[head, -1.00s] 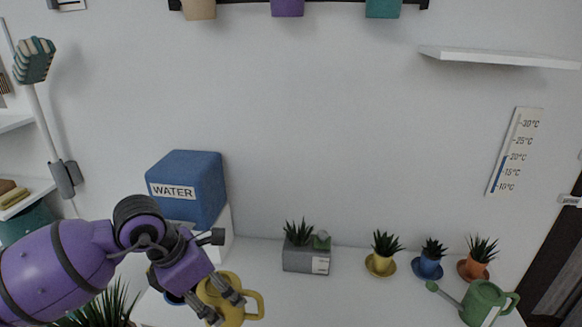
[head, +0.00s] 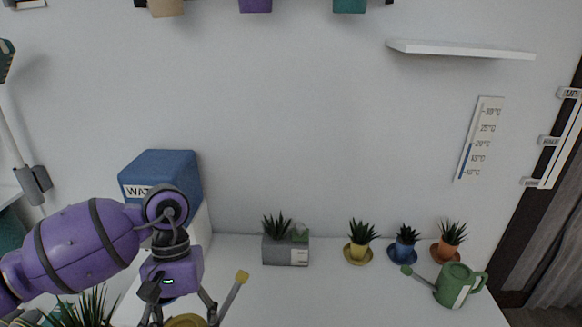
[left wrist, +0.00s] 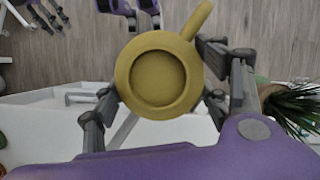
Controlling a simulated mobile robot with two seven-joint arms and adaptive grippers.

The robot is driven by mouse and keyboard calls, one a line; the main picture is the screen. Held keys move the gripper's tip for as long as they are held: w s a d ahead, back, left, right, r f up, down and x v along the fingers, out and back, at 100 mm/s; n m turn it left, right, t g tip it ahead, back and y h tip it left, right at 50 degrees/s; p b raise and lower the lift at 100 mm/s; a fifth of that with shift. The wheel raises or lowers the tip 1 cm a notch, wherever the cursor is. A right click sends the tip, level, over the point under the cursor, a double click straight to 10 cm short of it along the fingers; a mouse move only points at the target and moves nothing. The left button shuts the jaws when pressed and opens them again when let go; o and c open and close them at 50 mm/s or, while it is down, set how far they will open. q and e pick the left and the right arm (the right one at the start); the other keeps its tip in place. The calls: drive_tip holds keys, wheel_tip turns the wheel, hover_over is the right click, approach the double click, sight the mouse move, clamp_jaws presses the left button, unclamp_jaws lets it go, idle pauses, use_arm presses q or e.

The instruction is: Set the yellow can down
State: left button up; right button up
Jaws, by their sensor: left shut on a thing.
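The yellow can is a watering can. In the head view only its top rim (head: 185,321) and its raised spout show at the bottom edge. In the left wrist view the round can (left wrist: 158,75) is seen end-on, with a part sticking out to the upper right. My left gripper (head: 183,316) is shut on the can, and its fingers lie on both sides of it in the left wrist view (left wrist: 160,100). The can's base is hidden, so I cannot tell whether it touches anything.
The white desk (head: 330,295) has a clear middle. A grey planter (head: 285,250), yellow (head: 358,252), blue (head: 403,249) and orange (head: 449,250) pots and a green watering can (head: 460,286) stand on it. A blue WATER box (head: 175,178) is at the left. Wood floor shows in the left wrist view.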

use_arm(q)
drive_tip(key=r, duration=0.1)
drive_tip(key=w+d+r+m, duration=0.1)
drive_tip(key=d+r+m, duration=0.1)
drive_tip(key=shift+w+r+y, duration=0.35)
drive_tip(key=shift+r+y, duration=0.05)
drive_tip(key=shift+w+d+r, duration=0.15)
drive_tip(key=shift+w+r, duration=0.15)
drive_tip(key=shift+r, duration=0.1)
